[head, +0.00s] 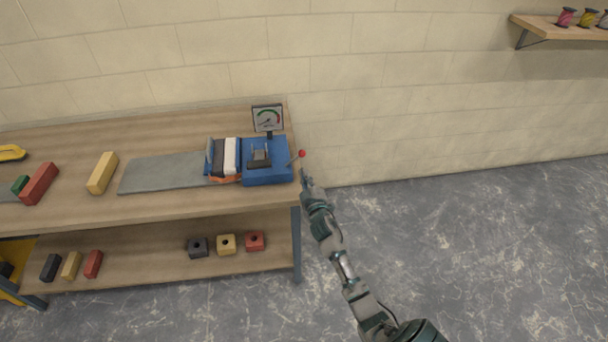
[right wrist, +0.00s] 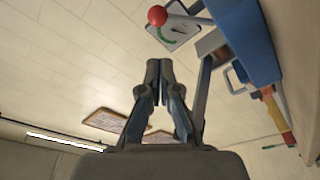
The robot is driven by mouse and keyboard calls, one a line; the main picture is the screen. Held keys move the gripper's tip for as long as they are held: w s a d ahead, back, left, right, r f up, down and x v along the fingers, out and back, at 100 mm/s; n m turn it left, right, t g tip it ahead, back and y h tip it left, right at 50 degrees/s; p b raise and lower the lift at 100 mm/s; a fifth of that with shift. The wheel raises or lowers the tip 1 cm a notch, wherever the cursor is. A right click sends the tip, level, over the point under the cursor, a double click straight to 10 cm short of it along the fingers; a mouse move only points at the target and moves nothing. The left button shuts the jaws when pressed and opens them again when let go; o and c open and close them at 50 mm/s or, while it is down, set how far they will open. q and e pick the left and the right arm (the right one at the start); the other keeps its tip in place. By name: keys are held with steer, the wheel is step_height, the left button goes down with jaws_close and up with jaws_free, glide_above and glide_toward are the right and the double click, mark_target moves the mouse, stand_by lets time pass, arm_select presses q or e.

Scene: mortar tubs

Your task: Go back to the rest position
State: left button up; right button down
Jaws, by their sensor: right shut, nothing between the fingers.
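My right gripper (head: 306,175) is at the right end of the workbench, just below the red ball knob (head: 302,153) of the lever on the blue machine (head: 266,174). In the right wrist view my right gripper (right wrist: 159,72) has its fingertips together with nothing between them. The red knob (right wrist: 157,16) shows just beyond the fingertips there, and the blue machine body (right wrist: 244,40) is at the upper right. A gap shows between fingertips and knob in that view. My left gripper is not in view.
The workbench (head: 140,212) carries a grey plate (head: 160,173), a yellow block (head: 102,173), a red block (head: 38,184) and a dial gauge (head: 267,118). Its lower shelf (head: 150,270) holds several small blocks. A wall shelf (head: 560,30) with spools is at upper right. The floor at right is clear.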

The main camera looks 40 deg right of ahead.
steer(key=s+a+f+m+g+y, duration=0.3)
steer(key=s+a+f+g, duration=0.5)
steer(key=s+a+f, duration=0.8)
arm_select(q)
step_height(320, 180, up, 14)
arm_select(e)
steer(key=s+a+f+g+y, duration=0.2)
steer(key=s+a, duration=0.2)
steer(key=s, duration=0.4)
steer(key=s+a+f+g+y, duration=0.1)
steer(key=s+a+f+g, duration=0.2)
steer(key=s, duration=0.5)
steer(key=s+a+f+g+y, duration=0.15)
steer(key=s+a, duration=0.25)
steer(key=s, duration=0.4)
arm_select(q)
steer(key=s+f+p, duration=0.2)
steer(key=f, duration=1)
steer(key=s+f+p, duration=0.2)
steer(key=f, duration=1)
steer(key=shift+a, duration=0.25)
arm_select(e)
steer(key=s+f, duration=0.1)
steer(key=f, duration=1)
steer(key=s+f+g, duration=0.1)
steer(key=s+f, duration=0.1)
steer(key=f, duration=1)
steer(key=shift+s+d, duration=0.15)
steer(key=shift+s, duration=0.15)
